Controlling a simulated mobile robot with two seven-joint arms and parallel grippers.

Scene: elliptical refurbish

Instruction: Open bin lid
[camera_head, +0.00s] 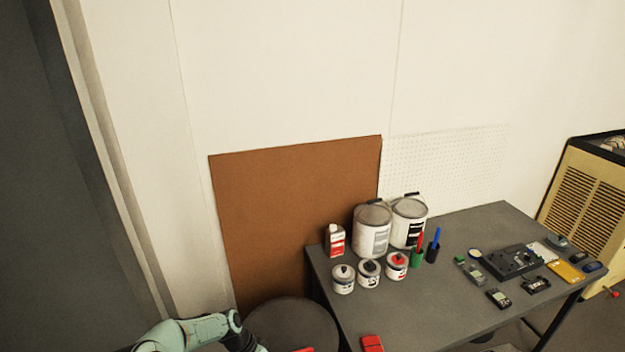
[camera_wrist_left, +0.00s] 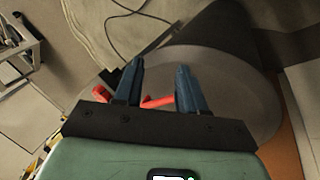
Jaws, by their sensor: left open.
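The bin's round dark grey lid (camera_head: 290,325) shows at the bottom of the head view, left of the table. In the left wrist view the grey lid (camera_wrist_left: 235,95) fills the middle, with the dark bin body (camera_wrist_left: 225,30) beyond it. A red handle (camera_wrist_left: 158,101) on the lid shows between and beside my fingers. My left gripper (camera_wrist_left: 159,68) is open, with its two fingers pointing over the lid around part of the red handle. I cannot tell whether they touch it. In the head view my left arm comes in at the bottom left, its gripper mostly cut off. My right gripper is not in view.
A dark table (camera_head: 400,300) stands right of the bin, with paint cans (camera_head: 372,230), small tins, a red object (camera_head: 372,343) and electronics on it. A brown board (camera_head: 290,215) leans on the wall behind the bin. A cable (camera_wrist_left: 125,20) lies on the floor.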

